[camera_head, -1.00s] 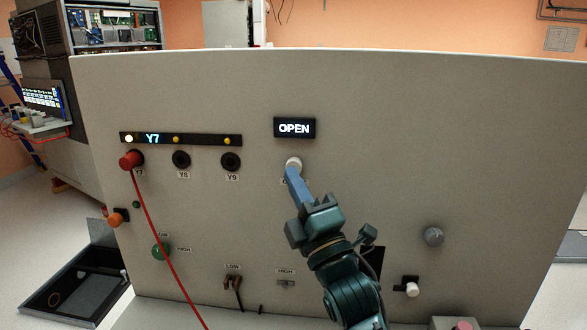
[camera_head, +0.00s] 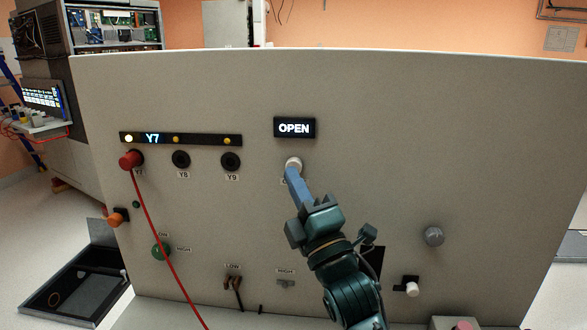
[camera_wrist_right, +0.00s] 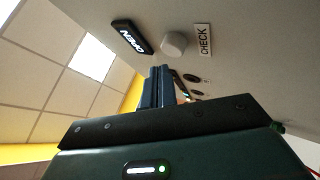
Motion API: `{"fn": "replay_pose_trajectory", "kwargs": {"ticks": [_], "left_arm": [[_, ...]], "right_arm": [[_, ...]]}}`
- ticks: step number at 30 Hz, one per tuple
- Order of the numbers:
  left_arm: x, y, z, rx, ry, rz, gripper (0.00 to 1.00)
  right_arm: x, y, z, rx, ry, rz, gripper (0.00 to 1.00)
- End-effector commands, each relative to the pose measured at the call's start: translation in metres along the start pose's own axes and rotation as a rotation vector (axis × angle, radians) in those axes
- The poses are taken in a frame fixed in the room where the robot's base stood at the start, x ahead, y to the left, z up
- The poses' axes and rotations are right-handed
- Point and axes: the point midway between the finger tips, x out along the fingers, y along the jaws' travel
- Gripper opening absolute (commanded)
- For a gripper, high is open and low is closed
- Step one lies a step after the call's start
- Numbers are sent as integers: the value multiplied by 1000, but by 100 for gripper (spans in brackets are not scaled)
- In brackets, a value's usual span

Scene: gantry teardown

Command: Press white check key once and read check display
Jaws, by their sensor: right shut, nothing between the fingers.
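The white check key (camera_head: 294,162) is on the grey panel (camera_head: 400,140), below the check display (camera_head: 295,128), which reads "OPEN". In the right wrist view the key (camera_wrist_right: 174,44) stands between the display (camera_wrist_right: 131,36) and a "CHECK" label (camera_wrist_right: 204,40). My right gripper (camera_head: 290,172) is shut and empty, its blue fingertips just below the key in the head view. In the right wrist view the fingertips (camera_wrist_right: 159,70) appear a little short of the key; whether they touch is hard to tell. My left gripper is not in view.
A red plug (camera_head: 131,160) with a red cable sits in the left socket, under a strip lit "Y7". Sockets Y8 (camera_head: 181,159) and Y9 (camera_head: 230,161) are empty. A grey knob (camera_head: 433,237) and a white-tipped switch (camera_head: 412,289) stick out at the lower right.

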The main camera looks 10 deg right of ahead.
Motion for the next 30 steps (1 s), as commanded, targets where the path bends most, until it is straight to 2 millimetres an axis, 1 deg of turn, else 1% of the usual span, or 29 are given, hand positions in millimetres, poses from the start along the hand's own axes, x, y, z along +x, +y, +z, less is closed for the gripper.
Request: {"fn": "replay_pose_trajectory", "kwargs": {"ticks": [14, 22, 30], "left_arm": [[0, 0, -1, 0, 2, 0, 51], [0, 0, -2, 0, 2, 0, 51], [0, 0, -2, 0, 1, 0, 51]], "right_arm": [[0, 0, 0, 0, 0, 0, 0], [6, -4, 4, -2, 0, -1, 0], [6, -5, 5, 0, 0, 0, 0]]}}
